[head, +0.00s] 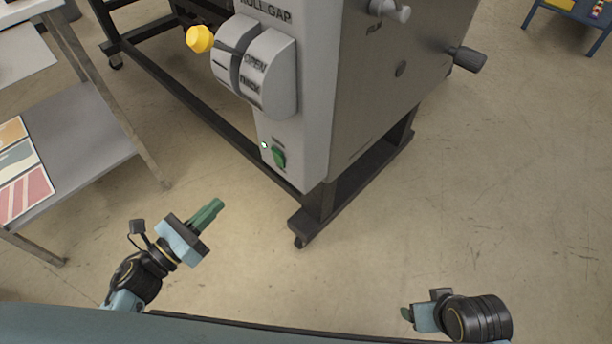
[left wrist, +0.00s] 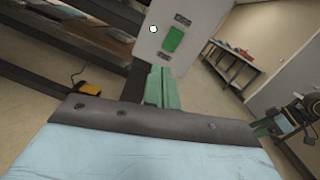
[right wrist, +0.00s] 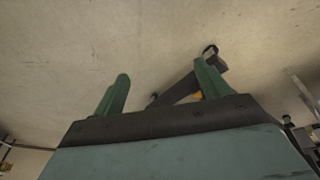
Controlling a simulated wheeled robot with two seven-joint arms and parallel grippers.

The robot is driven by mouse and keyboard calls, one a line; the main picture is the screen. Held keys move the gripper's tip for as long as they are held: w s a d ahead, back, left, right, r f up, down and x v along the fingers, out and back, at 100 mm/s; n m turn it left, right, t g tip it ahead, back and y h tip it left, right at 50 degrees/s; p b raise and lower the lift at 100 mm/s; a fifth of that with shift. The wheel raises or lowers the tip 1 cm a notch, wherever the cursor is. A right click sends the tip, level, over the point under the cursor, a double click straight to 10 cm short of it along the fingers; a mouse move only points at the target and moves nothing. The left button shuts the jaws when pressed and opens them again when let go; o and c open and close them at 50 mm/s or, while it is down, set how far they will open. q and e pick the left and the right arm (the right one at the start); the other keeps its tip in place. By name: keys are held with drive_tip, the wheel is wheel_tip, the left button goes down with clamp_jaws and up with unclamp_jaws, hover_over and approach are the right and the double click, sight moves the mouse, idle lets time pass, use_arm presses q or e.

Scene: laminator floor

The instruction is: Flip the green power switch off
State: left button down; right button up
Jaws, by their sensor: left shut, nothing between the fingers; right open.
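The green power switch (head: 279,157) sits low on the front of the grey machine (head: 310,110), under the roll gap dial. A small white light (head: 264,145) is beside it. In the left wrist view the switch (left wrist: 173,39) shows just beyond the fingertips, with small labels above and below it. My left gripper (head: 214,207) is shut and empty, down and to the left of the switch and apart from it. My right gripper (head: 405,313) is at the lower right of the head view, away from the machine. Its fingers stand open and empty in the right wrist view (right wrist: 160,88).
A yellow knob (head: 200,39) sticks out near the dial. A grey side table (head: 80,130) with printed sheets stands at left.

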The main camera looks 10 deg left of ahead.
sight(275, 155)
use_arm(q)
drive_tip(key=m, duration=0.1)
drive_tip(key=r+m+h, duration=0.1)
drive_tip(key=d+m, duration=0.1)
drive_tip(key=shift+s+r+m+g+h, duration=0.25)
drive_tip(key=shift+r+m+g+h, duration=0.05)
drive_tip(key=shift+h, duration=0.1)
use_arm(e)
drive_tip(key=shift+v, duration=0.85)
use_arm(q)
drive_tip(key=shift+w+d+b, duration=0.1)
drive_tip(key=shift+b, duration=0.2)
use_arm(e)
drive_tip(key=shift+w, duration=0.15)
use_arm(q)
drive_tip(key=x, duration=1.2)
drive_tip(key=shift+w+d+b, duration=0.15)
drive_tip(key=shift+w+b, duration=0.15)
drive_tip(key=shift+b, duration=0.1)
drive_tip(key=shift+w+d+r, duration=0.1)
drive_tip(key=shift+w+d, duration=0.25)
drive_tip(key=shift+w, duration=0.05)
use_arm(e)
drive_tip(key=shift+s+a+r, duration=0.1)
drive_tip(key=shift+a+r, duration=0.05)
drive_tip(key=shift+r, duration=0.45)
drive_tip(key=shift+s+a+r, duration=0.1)
drive_tip(key=shift+a+r, duration=0.05)
drive_tip(key=shift+r, duration=0.45)
